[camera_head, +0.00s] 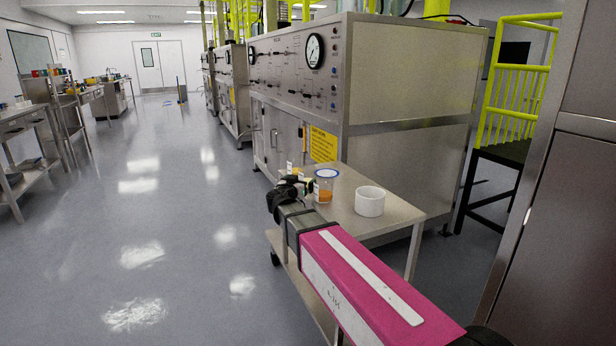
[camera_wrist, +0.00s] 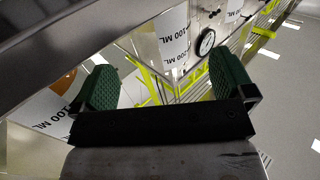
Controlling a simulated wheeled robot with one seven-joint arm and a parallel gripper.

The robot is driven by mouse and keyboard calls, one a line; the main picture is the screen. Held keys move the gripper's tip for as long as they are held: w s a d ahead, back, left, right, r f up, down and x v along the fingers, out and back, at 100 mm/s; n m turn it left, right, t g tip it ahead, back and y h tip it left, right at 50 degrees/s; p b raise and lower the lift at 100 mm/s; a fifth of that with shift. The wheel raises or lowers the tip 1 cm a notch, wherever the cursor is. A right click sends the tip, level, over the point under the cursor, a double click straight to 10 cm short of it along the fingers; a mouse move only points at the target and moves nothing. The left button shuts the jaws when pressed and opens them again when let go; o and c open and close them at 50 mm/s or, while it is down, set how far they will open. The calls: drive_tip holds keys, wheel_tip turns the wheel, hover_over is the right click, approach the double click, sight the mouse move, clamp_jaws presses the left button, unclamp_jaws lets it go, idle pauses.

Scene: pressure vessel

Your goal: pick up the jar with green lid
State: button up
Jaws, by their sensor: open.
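No green lid can be made out in either view. A jar with a blue-rimmed lid and orange contents (camera_head: 324,190) stands on a small metal cart (camera_head: 390,222) in the head view. A smaller jar (camera_head: 293,169) is partly hidden behind my gripper (camera_head: 284,190). In the wrist view, my gripper (camera_wrist: 162,72) is open with nothing held between its green pads. A jar labelled 100 ML (camera_wrist: 172,38) shows beyond the gap. Another labelled jar with orange contents (camera_wrist: 45,112) is at the left, outside the left finger. Their lids are not visible there.
A white cylindrical cup (camera_head: 369,202) stands on the cart right of the blue-lidded jar. A large steel cabinet with gauges (camera_head: 410,95) stands behind the cart. Open floor (camera_head: 150,240) lies to the left. A dark steel panel (camera_head: 565,220) is close at the right.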

sight(308, 176)
drive_tip(key=x, duration=0.7)
drive_tip(key=shift+w+d+f, duration=0.1)
drive_tip(key=shift+w, duration=0.1)
drive_tip(key=shift+c, duration=0.3)
drive_tip(key=c, duration=0.9)
